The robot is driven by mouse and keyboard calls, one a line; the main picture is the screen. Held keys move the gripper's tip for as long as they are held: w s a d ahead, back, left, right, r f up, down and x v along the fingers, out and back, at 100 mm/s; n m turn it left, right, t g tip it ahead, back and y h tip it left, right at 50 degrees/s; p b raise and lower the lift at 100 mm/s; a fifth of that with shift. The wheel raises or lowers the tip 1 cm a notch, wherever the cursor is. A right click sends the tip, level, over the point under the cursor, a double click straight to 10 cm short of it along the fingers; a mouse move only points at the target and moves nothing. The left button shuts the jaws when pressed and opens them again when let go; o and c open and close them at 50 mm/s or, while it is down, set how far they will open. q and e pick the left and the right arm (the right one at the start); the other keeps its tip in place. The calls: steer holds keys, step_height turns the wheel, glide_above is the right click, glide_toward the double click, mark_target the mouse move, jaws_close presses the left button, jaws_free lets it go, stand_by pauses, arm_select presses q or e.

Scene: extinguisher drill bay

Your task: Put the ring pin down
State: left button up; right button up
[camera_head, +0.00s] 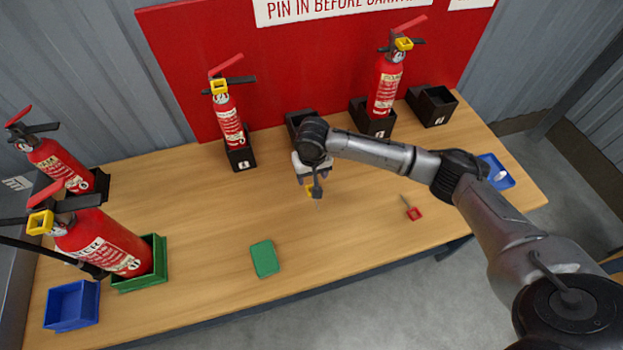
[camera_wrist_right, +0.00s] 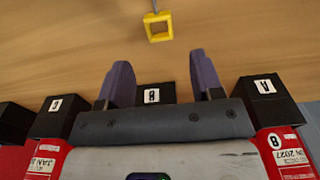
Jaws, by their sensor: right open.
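The ring pin, a yellow square ring with a thin grey pin, shows in the wrist view (camera_wrist_right: 159,27) just beyond my right fingertips, over the wooden table. It appears to lie on the table and is apart from both fingers. In the head view only a bit of its yellow ring (camera_head: 309,190) shows beside my right gripper (camera_head: 316,190), which hides the rest. My right gripper is open, with nothing between its fingers (camera_wrist_right: 160,68). My left gripper is not in view.
Red extinguishers (camera_head: 228,118) stand in black holders along the back; another (camera_head: 105,243) stands in a green tray. A red-handled pin (camera_head: 413,213), green pad (camera_head: 265,259), blue bin (camera_head: 72,305) and blue tray (camera_head: 497,170) are on the table (camera_head: 345,240). The table's front middle is mostly clear.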

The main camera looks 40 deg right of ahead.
steer(key=shift+s+r+p, duration=0.15)
steer(key=shift+r+p, duration=0.45)
steer(key=shift+r, duration=2.1)
